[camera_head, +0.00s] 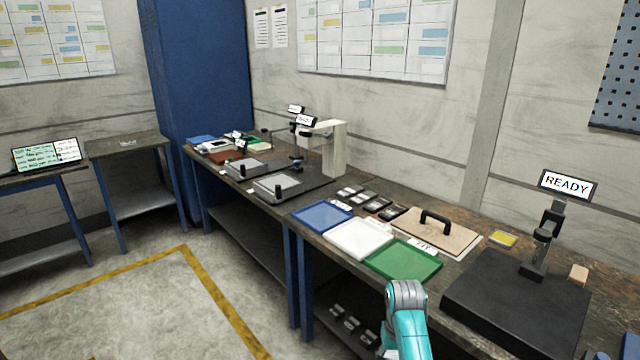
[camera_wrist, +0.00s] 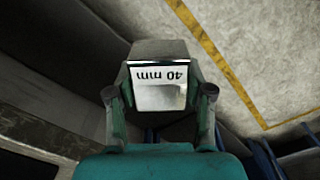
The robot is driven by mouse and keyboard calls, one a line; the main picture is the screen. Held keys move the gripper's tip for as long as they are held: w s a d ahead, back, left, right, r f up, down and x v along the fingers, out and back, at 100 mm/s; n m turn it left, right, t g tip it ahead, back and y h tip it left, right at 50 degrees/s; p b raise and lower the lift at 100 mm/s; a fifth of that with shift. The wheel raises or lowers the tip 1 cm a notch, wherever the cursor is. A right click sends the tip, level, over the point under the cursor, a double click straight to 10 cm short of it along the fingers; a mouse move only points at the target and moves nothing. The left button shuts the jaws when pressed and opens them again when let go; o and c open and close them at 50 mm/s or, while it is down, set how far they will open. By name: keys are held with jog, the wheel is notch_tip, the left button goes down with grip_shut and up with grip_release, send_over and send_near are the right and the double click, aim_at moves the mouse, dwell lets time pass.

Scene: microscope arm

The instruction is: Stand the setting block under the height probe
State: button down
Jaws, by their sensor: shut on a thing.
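In the wrist view my gripper (camera_wrist: 160,100) is shut on a metal setting block (camera_wrist: 158,50), with one finger on each side. The block has a white label reading "40 mm", upside down in this view. Floor and dark furniture show behind it. In the head view the height probe (camera_head: 545,235) stands on a black base plate (camera_head: 515,305) at the right end of the bench, with a screen (camera_head: 567,185) reading "READY". The head view shows part of my teal arm at the lower middle; the gripper and the block are hidden there.
Blue (camera_head: 322,215), white (camera_head: 359,238) and green (camera_head: 403,261) trays lie left of the probe base. A wooden board with a black handle (camera_head: 436,220) lies behind them. A yellow pad (camera_head: 503,239) and a small tan block (camera_head: 578,274) are near the probe. The base plate's front is clear.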

jog(key=s+f, duration=1.4)
jog(key=shift+s, duration=0.35)
